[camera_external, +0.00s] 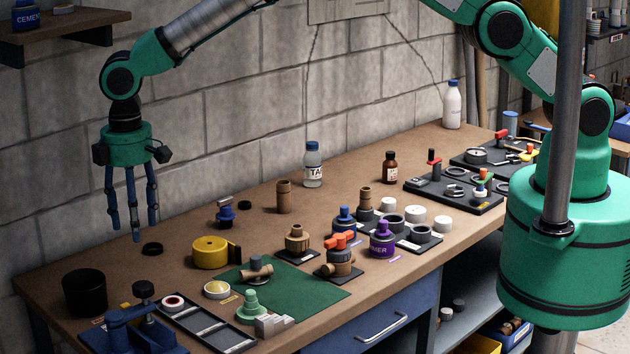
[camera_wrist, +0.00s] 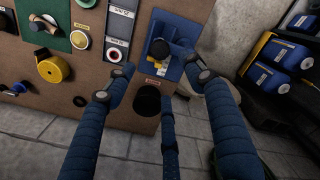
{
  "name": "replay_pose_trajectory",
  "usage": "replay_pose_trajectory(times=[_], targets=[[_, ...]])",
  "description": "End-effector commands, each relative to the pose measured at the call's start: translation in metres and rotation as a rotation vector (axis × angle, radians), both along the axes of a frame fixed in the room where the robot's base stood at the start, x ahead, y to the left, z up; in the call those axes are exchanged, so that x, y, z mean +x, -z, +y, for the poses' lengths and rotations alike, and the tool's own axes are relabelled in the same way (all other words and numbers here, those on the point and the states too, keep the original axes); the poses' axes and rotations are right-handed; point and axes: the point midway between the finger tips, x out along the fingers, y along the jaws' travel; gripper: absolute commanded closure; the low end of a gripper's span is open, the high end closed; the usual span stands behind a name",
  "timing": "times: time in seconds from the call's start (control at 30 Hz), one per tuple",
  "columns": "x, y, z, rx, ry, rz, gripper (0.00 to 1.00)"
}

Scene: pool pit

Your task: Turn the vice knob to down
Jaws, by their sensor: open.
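The blue vice (camera_external: 140,330) is at the near left end of the bench, with a round black knob (camera_external: 143,289) on top. The knob's set position cannot be told.
A black pot (camera_external: 85,292) stands left of the vice. A parts tray (camera_external: 205,325), a yellow roll (camera_external: 210,252) and a green mat (camera_external: 310,293) lie to its right. Several bottles and fittings stand farther right. The wall (camera_external: 60,180) rises behind the bench. The air around my gripper is free.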

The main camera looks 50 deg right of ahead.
Motion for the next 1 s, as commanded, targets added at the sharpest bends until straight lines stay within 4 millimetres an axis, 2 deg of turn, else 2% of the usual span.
replay_pose_trajectory(times=[0.27,0.47,1.0], targets=[[0.0,0.007,0.0,-0.002,0.001,0.001,0.46],[0.0,0.025,0.0,-0.002,0.001,0.001,0.46],[0.0,0.108,-0.001,-0.002,0.002,0.001,0.46]])
